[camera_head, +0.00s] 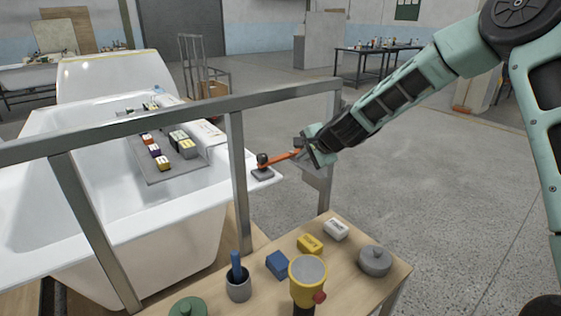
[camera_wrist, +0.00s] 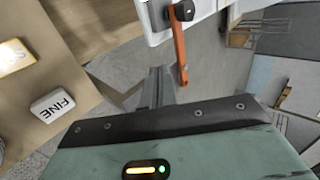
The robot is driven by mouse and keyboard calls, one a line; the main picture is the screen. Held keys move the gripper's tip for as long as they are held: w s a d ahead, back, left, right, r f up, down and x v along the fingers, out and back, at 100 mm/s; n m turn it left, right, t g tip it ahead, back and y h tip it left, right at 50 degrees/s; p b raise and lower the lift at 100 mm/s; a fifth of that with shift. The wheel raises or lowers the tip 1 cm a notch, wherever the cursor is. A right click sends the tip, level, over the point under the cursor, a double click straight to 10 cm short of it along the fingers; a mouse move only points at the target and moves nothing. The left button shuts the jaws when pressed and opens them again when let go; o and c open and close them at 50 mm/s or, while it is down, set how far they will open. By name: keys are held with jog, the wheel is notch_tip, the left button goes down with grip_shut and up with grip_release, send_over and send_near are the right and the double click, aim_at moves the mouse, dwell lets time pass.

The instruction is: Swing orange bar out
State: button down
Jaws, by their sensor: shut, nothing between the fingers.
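The orange bar (camera_head: 284,157) extends from a black knob (camera_head: 263,160) on a small dark plate at the tub's near right corner. It points right, toward my gripper (camera_head: 304,149). In the wrist view the orange bar (camera_wrist: 180,48) hangs down from its pivot on the white tub corner (camera_wrist: 156,22), its free end a little above the dark edge of my gripper housing. My gripper is shut and empty, at the bar's free end beyond the metal rail. The fingertips are hard to make out, and I cannot tell whether they touch the bar.
A grey metal rail (camera_head: 190,110) with posts crosses in front of the tub (camera_head: 150,240). A tray (camera_head: 152,178) with several small boxes lies across the tub. A wooden table (camera_head: 345,258) in front holds soap bars, a yellow cup and pots. Floor to the right is clear.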

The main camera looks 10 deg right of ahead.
aim_at(283, 157)
jog(key=shift+w+a+r+p+x, duration=0.15)
jog(key=shift+w+r+p+x, duration=0.25)
jog(key=shift+x, duration=1.7)
jog(key=shift+w+a+r+p+x, duration=0.1)
jog(key=shift+r+p+x, duration=0.3)
jog(key=shift+x, duration=1.65)
jog(key=shift+w+a+r+p+x, duration=0.25)
jog(key=shift+p+x, duration=0.35)
jog(key=shift+x, duration=1.5)
jog(key=shift+d+f, duration=0.1)
jog(key=shift+w, duration=0.1)
